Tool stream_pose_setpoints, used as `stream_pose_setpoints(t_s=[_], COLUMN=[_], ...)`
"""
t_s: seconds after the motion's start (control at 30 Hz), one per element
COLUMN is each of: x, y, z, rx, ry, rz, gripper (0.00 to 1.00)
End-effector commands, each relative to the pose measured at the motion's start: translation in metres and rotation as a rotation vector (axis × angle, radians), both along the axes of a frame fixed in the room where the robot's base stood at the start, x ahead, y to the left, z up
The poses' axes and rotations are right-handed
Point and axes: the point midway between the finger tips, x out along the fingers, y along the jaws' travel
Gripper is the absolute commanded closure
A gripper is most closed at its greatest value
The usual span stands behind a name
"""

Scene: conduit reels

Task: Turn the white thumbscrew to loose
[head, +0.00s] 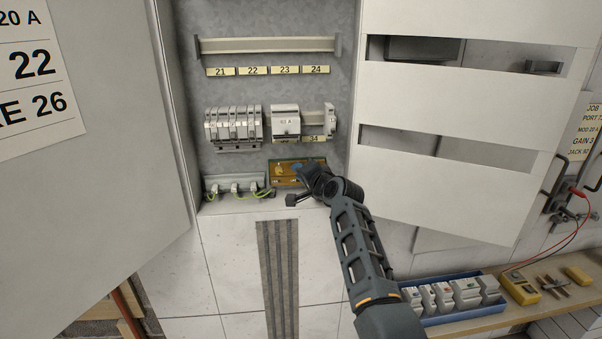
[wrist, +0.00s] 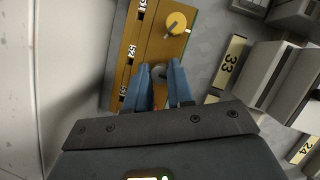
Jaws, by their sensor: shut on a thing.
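An orange-brown terminal panel (head: 283,173) sits low in the open cabinet, and it also shows in the wrist view (wrist: 150,40). My gripper (head: 308,172) is at its right part in the head view. In the wrist view the two blue fingers of my gripper (wrist: 160,74) are closed around a small pale grey-white knob, the white thumbscrew (wrist: 158,72), mostly hidden between the fingertips. A yellow thumbscrew (wrist: 177,22) with a dark slot mark stands on the same panel beyond the fingertips. The turn position of the white thumbscrew cannot be told.
Breakers (head: 234,124) and a 63 A-type unit (head: 286,121) sit on the rail above the panel. Grey connectors with green-yellow wires (head: 236,187) are to its left. Open cabinet doors flank both sides. A blue tray (head: 455,313) of breakers lies on the bench at right.

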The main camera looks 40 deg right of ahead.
Motion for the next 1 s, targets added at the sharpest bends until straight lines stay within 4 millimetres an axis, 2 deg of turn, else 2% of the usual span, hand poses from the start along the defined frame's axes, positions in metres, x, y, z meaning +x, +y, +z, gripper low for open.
stream_pose_setpoints(t_s=[0.07,0.1,0.33,0.67,0.77,1.0], x=[0.0,0.0,0.0,-0.003,-0.012,-0.045], y=[0.002,0.002,0.001,0.001,0.003,0.012], z=[-0.004,-0.004,-0.002,0.0,0.0,0.006], rx=[0.002,0.002,0.002,0.0,-0.001,-0.001], ry=[0.007,0.007,0.004,0.001,0.001,0.002], rz=[0.004,0.004,0.002,0.0,0.001,0.002], gripper=[1.0,0.76,0.54,0.53,0.53,0.53])
